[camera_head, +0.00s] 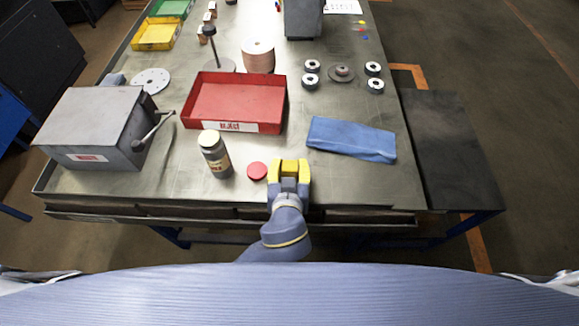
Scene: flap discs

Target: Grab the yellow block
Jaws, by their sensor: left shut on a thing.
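My left gripper (289,180) is over the front edge of the metal table, a little right of the picture's middle. It is shut on the yellow block (290,166), which shows at its fingertips. The fingers cover part of the block, and I cannot tell whether it touches the table. My right gripper is not in view.
A red disc (257,171) and a dark jar with a pale lid (214,153) stand just left of the gripper. A red tray (236,97) and a folded blue cloth (351,139) lie beyond. A grey box with a crank (95,123) is at left. Bare tabletop (368,187) lies at right.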

